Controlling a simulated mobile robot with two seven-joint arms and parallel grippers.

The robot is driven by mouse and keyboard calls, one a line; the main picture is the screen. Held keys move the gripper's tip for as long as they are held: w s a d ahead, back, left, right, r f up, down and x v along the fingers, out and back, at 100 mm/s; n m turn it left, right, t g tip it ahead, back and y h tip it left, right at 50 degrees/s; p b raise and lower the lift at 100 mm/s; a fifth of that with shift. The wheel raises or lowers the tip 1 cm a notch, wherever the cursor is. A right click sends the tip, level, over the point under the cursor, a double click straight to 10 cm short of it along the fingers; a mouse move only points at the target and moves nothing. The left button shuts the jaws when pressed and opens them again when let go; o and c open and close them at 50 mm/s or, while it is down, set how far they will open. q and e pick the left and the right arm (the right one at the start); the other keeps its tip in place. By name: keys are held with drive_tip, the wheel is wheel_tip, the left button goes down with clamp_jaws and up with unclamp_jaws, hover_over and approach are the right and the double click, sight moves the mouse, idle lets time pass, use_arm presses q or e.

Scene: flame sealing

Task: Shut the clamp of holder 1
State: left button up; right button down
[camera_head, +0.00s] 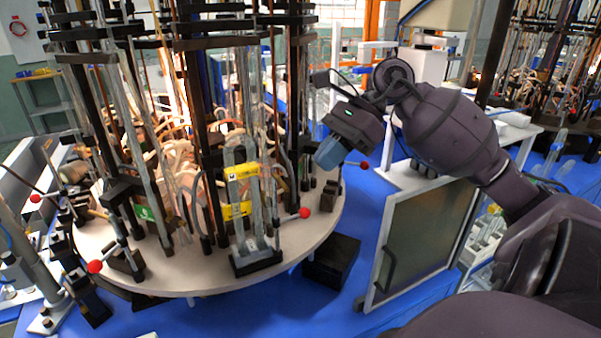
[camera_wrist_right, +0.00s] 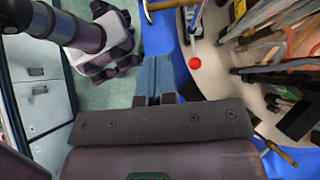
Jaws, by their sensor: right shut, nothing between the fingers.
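A round carousel table (camera_head: 180,278) carries several upright holders with glass tubes and red-ball levers. The front holder with yellow labels (camera_head: 240,190) has a lever ending in a red ball (camera_head: 305,213). I cannot read which holder is number 1, and its clamp state cannot be made out. My right gripper (camera_head: 328,153) is shut and empty, right of the tubes, its blue fingers pointing down-left. Another red ball (camera_head: 364,165) is close to its right. In the right wrist view, the blue fingers (camera_wrist_right: 155,75) are together, with a red ball (camera_wrist_right: 195,63) to their right, apart from them.
A framed glass panel door (camera_head: 425,240) stands right of the carousel under a white bench. A black block (camera_head: 332,262) is on the blue floor by the table edge. More red balls (camera_head: 95,267) stick out at the left. Tall black posts and tubes crowd the carousel.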

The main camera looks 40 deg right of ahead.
use_arm(q)
drive_tip(key=shift+w+r+p, duration=0.1)
drive_tip(key=shift+r+p, duration=0.35)
drive_tip(key=shift+r, duration=0.15)
use_arm(e)
drive_tip(key=a, duration=0.1)
drive_tip(key=w+a+f, duration=0.1)
drive_tip(key=a, duration=0.1)
drive_tip(key=a+f, duration=0.1)
drive_tip(key=a, duration=0.1)
drive_tip(key=shift+w+a+f, duration=0.1)
drive_tip(key=shift+w+f, duration=0.05)
drive_tip(key=shift+w, duration=0.15)
use_arm(q)
drive_tip(key=shift+s, duration=0.2)
drive_tip(key=shift+f, duration=0.15)
drive_tip(key=shift+w+d+f+b, duration=0.3)
drive_tip(key=shift+w+d+b, duration=0.05)
drive_tip(key=shift+w+d, duration=0.15)
use_arm(e)
drive_tip(key=shift+a+m, duration=0.15)
drive_tip(key=shift+m, duration=0.15)
